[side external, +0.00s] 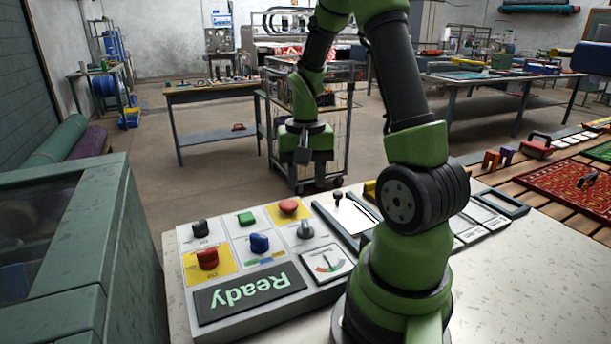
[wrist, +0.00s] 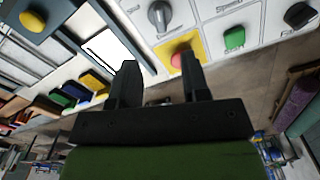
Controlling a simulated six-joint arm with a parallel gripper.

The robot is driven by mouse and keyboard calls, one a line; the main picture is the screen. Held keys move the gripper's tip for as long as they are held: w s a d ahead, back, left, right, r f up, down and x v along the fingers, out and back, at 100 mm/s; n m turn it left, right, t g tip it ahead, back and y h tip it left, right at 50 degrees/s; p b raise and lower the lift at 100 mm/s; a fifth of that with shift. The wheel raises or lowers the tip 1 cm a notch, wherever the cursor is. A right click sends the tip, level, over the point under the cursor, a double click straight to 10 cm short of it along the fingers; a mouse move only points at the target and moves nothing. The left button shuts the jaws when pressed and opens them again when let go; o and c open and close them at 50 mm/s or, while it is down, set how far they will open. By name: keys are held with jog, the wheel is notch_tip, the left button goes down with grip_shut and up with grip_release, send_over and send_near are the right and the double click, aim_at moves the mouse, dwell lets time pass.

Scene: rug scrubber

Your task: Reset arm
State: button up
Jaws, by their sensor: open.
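My gripper (side external: 303,155) hangs in the air behind the control panel (side external: 270,308), clear of it in the side external view. In the wrist view my gripper (wrist: 157,80) shows two black fingers spread apart with nothing held between them. The panel's display (side external: 248,293) reads "Ready". The panel carries a red knob (side external: 207,258), a blue knob (side external: 260,243), a black knob (side external: 200,228), a grey knob (side external: 306,229), a green button (side external: 246,218) and a red button (side external: 289,206). The red button (wrist: 176,58) shows between the fingers in the wrist view.
A dial gauge (side external: 327,263) is on the panel's right. A red patterned rug (side external: 575,183) lies on slats at the right. A green cabinet (side external: 75,240) stands at the left front. A workbench (side external: 212,93) and a wheeled cart (side external: 345,150) stand behind.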

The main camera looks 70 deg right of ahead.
jog(key=w+a+r+n+t, duration=0.1)
jog(key=a+r+n+t, duration=0.25)
jog(key=a+r, duration=0.55)
jog(key=s+a+r+n+t+y, duration=0.2)
jog(key=s+a+r+n, duration=0.3)
jog(key=a, duration=0.5)
jog(key=shift+s+r+t, duration=0.4)
jog(key=shift+r+t, duration=0.25)
jog(key=shift+t, duration=0.2)
dwell(0.9)
